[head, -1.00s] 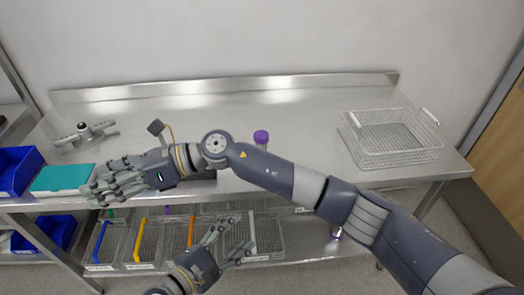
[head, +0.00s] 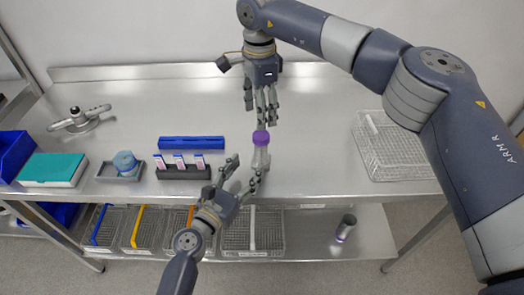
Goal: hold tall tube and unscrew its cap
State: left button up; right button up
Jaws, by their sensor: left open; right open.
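The tall tube (head: 260,157) stands upright near the front of the steel table, clear with a purple cap (head: 261,137) on top. My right gripper (head: 264,117) points down from behind and above the cap, with its fingers open just over it; whether they touch the cap I cannot tell. My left gripper (head: 244,177) is in front of the tube, at its lower part. Its fingers are open and spread on either side of the tube or close beside it, and part of the tube's base is hidden by them.
A wire basket (head: 405,173) stands at the right of the table. Wire bins (head: 140,238) sit on the lower shelf.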

aim_at(258, 153)
pick_arm(q)
jog(key=x, duration=0.9)
jog(key=shift+f, duration=0.1)
jog(key=shift+c, duration=0.3)
jog(key=shift+s, duration=0.1)
grip_shut()
